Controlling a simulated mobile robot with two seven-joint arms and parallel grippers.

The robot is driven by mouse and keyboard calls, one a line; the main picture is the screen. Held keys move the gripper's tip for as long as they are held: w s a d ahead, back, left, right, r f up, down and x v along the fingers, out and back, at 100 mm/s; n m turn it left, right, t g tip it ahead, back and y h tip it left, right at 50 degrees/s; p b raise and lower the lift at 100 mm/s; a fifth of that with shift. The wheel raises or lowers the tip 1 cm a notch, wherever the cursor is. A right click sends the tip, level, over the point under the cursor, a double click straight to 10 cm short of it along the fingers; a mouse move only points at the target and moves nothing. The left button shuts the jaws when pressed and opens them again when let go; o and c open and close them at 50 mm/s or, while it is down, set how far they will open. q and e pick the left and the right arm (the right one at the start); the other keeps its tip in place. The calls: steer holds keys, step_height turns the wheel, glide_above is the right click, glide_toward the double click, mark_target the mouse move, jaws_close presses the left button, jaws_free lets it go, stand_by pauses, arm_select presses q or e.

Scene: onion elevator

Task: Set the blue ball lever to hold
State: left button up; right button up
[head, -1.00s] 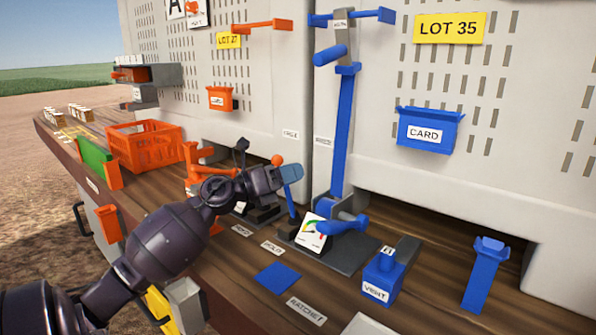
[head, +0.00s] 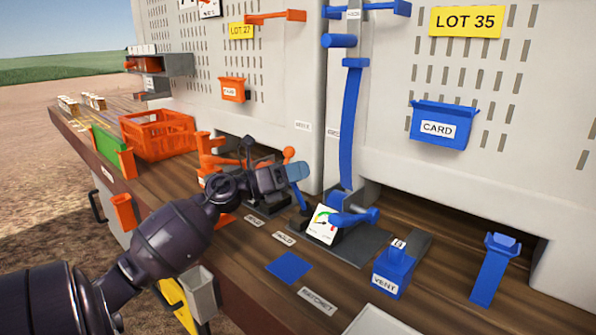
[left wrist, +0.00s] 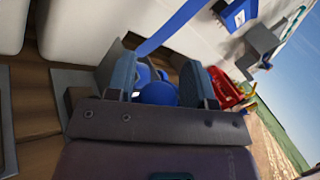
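The blue ball lever (head: 300,198) rises from a dark base on the bench, beside the HOLD label (head: 284,238). Its ball is hidden by my fingers in the head view. My left gripper (head: 297,172) is at the lever's top. In the left wrist view the blue ball (left wrist: 157,93) lies between my two blue-grey fingers and fills the gap, so they appear shut on it. The foot of the lever is partly hidden. My right gripper is not in view.
A white gauge (head: 323,224) and a blue crank (head: 353,216) stand just right of the lever. An orange-ball lever (head: 288,153) is close behind my gripper. A blue VENT block (head: 393,272) stands farther right, an orange crate (head: 158,138) to the left.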

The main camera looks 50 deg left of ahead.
arm_select(q)
steer(key=o, duration=0.3)
steer(key=shift+s+d+f, duration=0.3)
steer(key=shift+a+r, duration=0.1)
steer(key=shift+r, duration=0.05)
steer(key=v, duration=1)
steer(key=shift+s+a+b, duration=0.2)
steer(key=shift+s+b, duration=0.15)
steer(key=shift+b, duration=0.05)
